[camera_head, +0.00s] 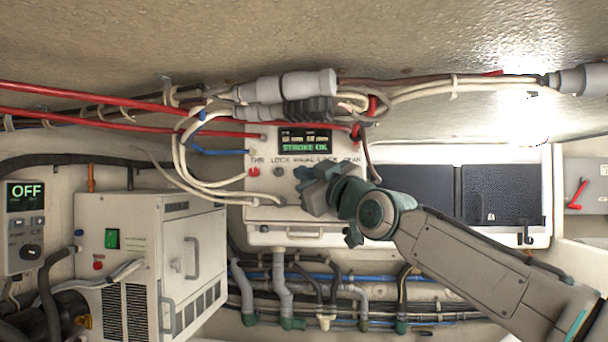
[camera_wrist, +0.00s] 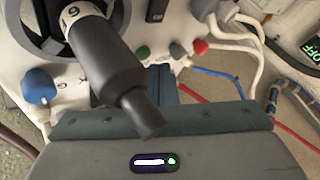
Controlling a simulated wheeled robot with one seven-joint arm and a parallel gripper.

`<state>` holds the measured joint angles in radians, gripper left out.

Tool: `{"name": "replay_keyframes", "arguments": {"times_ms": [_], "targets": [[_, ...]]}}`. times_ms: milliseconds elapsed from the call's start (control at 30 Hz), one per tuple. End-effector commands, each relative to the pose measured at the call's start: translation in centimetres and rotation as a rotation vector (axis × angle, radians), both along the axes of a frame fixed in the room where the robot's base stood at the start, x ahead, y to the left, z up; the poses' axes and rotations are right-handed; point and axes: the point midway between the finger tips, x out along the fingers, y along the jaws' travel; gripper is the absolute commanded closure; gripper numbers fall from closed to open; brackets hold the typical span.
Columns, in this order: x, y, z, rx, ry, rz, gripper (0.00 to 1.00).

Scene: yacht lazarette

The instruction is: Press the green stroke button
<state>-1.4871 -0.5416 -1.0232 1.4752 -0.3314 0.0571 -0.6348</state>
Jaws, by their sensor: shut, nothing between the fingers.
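A white control box (camera_head: 262,210) with a display (camera_head: 304,140) reading "STROKE OK" is mounted on the back wall. In the wrist view its face shows a small green button (camera_wrist: 142,52), beside a grey button (camera_wrist: 178,50) and a red button (camera_wrist: 200,46). In the head view the red (camera_head: 254,172) and grey (camera_head: 279,171) buttons show; the green one is hidden behind my gripper (camera_head: 308,183). My gripper is shut and empty, at the panel. In the wrist view its fingers (camera_wrist: 163,75) are close below the green button; I cannot tell if they touch it.
White cables (camera_head: 188,160) and red lines (camera_head: 100,98) run left of and above the box. A white cabinet (camera_head: 135,260) with a green switch (camera_head: 112,238) stands at left.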

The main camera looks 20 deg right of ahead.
Motion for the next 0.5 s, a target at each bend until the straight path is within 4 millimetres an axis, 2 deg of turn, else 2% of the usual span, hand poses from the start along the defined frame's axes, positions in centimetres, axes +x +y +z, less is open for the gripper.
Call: {"name": "replay_keyframes", "arguments": {"times_ms": [167, 500], "targets": [[-0.7, 0.2, -0.2, 0.000, -0.001, -0.002, 1.00], [-3.8, 1.5, -0.3, 0.000, -0.001, -0.002, 1.00]]}}
